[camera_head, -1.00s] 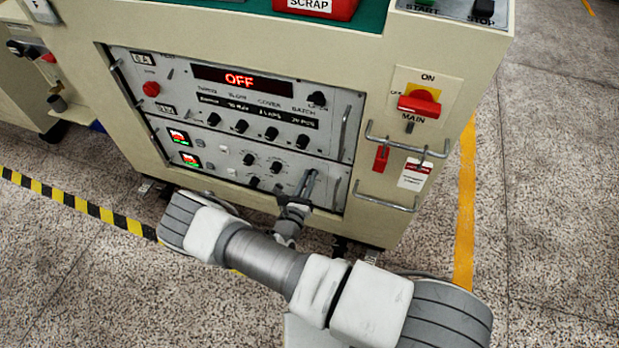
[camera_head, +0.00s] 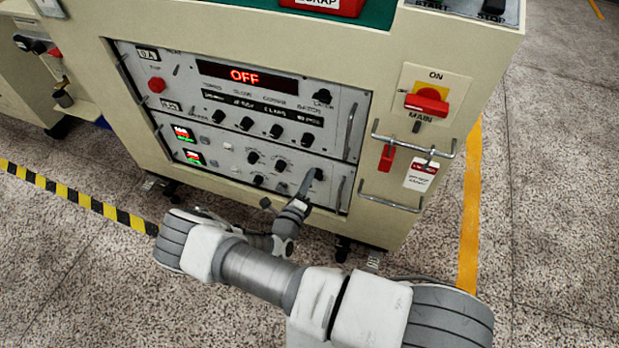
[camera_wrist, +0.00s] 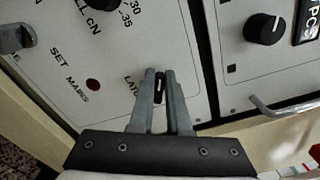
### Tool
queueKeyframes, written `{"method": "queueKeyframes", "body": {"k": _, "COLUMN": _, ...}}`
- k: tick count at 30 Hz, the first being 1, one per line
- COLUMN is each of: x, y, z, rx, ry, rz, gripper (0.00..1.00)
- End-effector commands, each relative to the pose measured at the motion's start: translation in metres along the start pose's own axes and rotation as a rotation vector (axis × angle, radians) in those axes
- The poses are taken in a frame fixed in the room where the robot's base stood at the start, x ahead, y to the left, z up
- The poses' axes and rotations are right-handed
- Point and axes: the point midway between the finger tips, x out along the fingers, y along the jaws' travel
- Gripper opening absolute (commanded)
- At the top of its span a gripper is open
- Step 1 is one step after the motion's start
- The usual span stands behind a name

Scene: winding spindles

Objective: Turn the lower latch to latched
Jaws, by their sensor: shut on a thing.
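The lower latch is a small black knob (camera_wrist: 160,84) beside a partly hidden "LATCH" label on the lower grey panel. In the wrist view it sits between the two grey fingers of my gripper (camera_wrist: 159,78), which are closed on it from both sides. The knob's bar runs roughly up and down in that view. In the head view my gripper (camera_head: 309,182) reaches the lower panel's right part, by the latch (camera_head: 318,174). The fingers hide part of the knob and its label, so I cannot read its position.
The upper panel (camera_head: 180,72) has an "OFF" display (camera_head: 245,75) and several black knobs. Metal handles flank the panels; one lower right handle (camera_head: 340,194) is close to my gripper. The red main switch (camera_head: 427,101) and rails (camera_head: 388,203) are further right.

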Motion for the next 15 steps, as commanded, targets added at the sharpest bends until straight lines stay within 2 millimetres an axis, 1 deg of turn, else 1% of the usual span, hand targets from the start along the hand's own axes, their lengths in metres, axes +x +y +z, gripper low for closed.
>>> {"method": "queueKeyframes", "body": {"k": 6, "x": -0.0002, "y": 0.0046, "z": -0.0011, "rx": -0.186, "ry": 0.001, "rz": 0.001, "gripper": 0.00}}
{"method": "queueKeyframes", "body": {"k": 15, "x": -0.0001, "y": 0.0073, "z": -0.0019, "rx": -0.370, "ry": 0.001, "rz": 0.001, "gripper": 0.00}}
